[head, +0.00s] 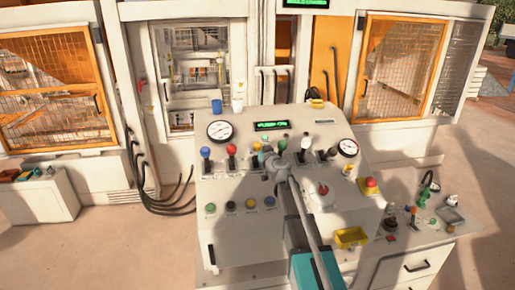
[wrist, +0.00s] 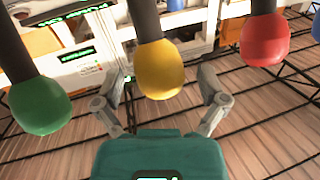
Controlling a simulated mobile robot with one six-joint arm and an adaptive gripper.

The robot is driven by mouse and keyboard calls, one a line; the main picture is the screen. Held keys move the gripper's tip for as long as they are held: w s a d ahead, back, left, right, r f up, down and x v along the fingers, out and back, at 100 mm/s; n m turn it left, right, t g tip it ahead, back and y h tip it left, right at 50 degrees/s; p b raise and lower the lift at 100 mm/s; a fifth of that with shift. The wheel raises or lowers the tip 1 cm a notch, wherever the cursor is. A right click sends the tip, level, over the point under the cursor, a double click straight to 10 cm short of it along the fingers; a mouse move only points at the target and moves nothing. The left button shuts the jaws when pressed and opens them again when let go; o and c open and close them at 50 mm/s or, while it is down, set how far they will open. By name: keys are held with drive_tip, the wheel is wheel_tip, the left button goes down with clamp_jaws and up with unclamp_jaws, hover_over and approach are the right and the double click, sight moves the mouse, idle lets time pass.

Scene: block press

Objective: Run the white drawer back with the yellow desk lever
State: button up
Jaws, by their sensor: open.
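The yellow desk lever's knob (head: 257,147) stands in the row at the back of the desk, between a red lever and a green lever, partly hidden by my gripper in the head view. My gripper (head: 267,160) is just in front of it. In the wrist view the yellow knob (wrist: 160,70) hangs between the two spread fingers of my open gripper (wrist: 166,78), with a gap on each side. I cannot tell for sure which drawer is the white one; a pale drawer front with a black handle (head: 416,266) shows at the lower right.
A green knob (wrist: 40,105) and a red knob (wrist: 265,40) flank the yellow one closely. The desk (head: 225,245) also carries blue, white and black levers, gauges, a row of small buttons, a red stop button (head: 370,183) and a yellow tray (head: 350,237).

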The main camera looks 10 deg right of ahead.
drive_tip(key=shift+w+a, duration=0.1)
drive_tip(key=shift+w, duration=0.3)
